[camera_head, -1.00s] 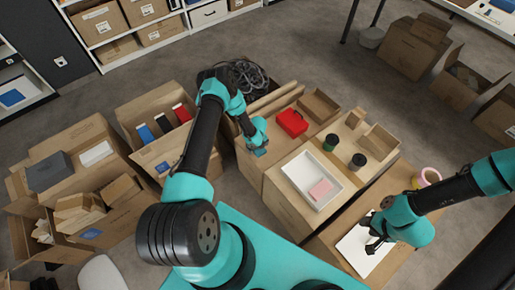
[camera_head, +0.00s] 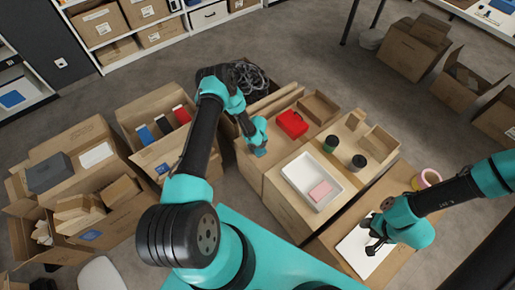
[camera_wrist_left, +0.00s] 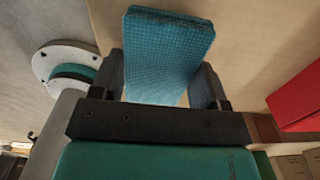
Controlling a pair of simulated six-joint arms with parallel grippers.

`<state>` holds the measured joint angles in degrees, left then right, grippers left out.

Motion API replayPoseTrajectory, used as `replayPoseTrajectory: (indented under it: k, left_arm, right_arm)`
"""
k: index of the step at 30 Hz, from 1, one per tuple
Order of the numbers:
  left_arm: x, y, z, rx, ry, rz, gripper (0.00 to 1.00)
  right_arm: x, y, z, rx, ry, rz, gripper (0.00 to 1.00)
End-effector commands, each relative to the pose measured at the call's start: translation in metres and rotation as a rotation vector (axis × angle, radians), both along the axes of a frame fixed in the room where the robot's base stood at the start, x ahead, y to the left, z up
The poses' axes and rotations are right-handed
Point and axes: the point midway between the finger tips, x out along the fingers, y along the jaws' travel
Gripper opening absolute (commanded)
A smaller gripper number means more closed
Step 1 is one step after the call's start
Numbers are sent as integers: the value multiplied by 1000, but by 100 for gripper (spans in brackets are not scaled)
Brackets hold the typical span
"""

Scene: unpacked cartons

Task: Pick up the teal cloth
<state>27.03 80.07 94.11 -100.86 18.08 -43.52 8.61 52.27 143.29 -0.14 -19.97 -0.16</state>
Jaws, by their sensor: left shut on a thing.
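The teal cloth (camera_wrist_left: 168,50) is a folded, textured pad that stands out between the fingers of my left gripper (camera_wrist_left: 160,85) in the left wrist view. The left gripper is shut on it, with a dark finger at each side. In the head view the left gripper (camera_head: 257,146) is over the left part of the cardboard surface, left of the red box, and only a small bit of the cloth (camera_head: 261,153) shows below it. My right gripper (camera_head: 372,238) is over a white sheet at the right; its finger gap is unclear.
A red box (camera_head: 291,123), a white tray (camera_head: 292,178) with a pink block (camera_head: 320,190), and two dark cups (camera_head: 358,161) stand to the right of the left gripper. An open carton (camera_head: 150,115) with several upright items stands to its left. Black cables (camera_head: 248,75) lie behind.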

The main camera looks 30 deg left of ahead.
Motion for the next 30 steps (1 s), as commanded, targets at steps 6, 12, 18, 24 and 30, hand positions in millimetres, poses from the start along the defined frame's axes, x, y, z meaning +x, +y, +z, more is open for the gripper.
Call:
replayPoseTrajectory:
  k: [6, 12, 18, 24, 30]
  left_arm:
    - [1, 1, 35, 2, -3, 0, 46]
    - [1, 0, 67, 2, -2, 0, 46]
    - [0, 0, 84, 1, 0, 1, 46]
    - [0, 0, 86, 1, 0, 0, 46]
    - [0, 0, 86, 1, 0, 0, 46]
  right_arm:
    - [0, 0, 0, 0, 0, 0, 40]
    - [0, 0, 0, 0, 0, 0, 40]
    - [0, 0, 0, 0, 0, 0, 40]
    - [0, 0, 0, 0, 0, 0, 40]
    - [0, 0, 0, 0, 0, 0, 40]
